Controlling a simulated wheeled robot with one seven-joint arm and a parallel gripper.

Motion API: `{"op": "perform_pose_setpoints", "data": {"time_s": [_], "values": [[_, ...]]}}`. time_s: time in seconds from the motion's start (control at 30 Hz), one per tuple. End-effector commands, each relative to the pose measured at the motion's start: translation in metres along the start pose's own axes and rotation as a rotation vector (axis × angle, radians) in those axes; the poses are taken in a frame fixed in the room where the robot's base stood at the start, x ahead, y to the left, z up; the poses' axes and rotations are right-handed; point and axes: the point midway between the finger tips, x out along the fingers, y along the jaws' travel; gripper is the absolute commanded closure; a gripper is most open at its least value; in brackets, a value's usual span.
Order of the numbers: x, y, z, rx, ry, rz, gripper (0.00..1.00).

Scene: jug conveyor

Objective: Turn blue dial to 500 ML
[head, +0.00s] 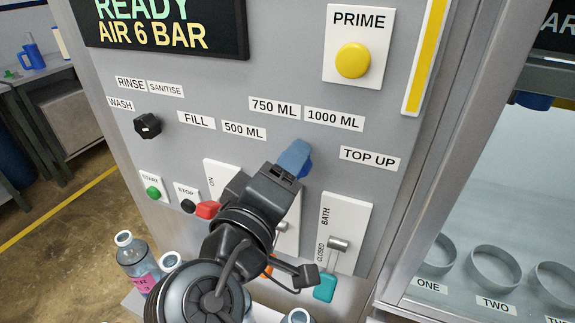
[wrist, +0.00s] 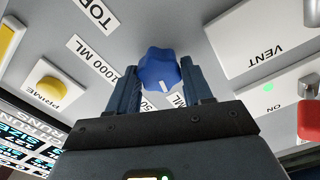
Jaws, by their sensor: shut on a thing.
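The blue dial (wrist: 160,68) sits on the grey panel between the two fingers of my gripper (wrist: 161,82), which is shut on it. In the head view my gripper (head: 295,160) covers most of the dial (head: 306,166). The 500 ML label (head: 244,131) is left of it, with the 750 ML label (head: 274,107) above.
A black dial (head: 147,125) and a yellow prime button (head: 353,60) are on the same panel. Below are a red lever (head: 207,209) and a bath lever (head: 338,244). Bottles (head: 138,262) stand at lower left.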

Motion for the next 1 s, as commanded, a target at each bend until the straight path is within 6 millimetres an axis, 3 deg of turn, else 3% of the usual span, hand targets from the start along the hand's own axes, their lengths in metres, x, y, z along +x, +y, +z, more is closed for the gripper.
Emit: {"op": "perform_pose_setpoints", "data": {"time_s": [0.1,0.13,0.37,0.67,1.0], "values": [[-0.001,-0.001,-0.001,-0.002,0.002,-0.001,0.8],[-0.001,-0.001,-0.001,-0.002,0.002,-0.001,0.47],[0.0,0.0,0.0,-0.001,0.001,-0.001,0.25],[-0.003,-0.001,0.0,0.0,0.001,-0.001,0.24],[-0.053,-0.003,0.0,0.001,0.003,-0.001,0.24]]}}
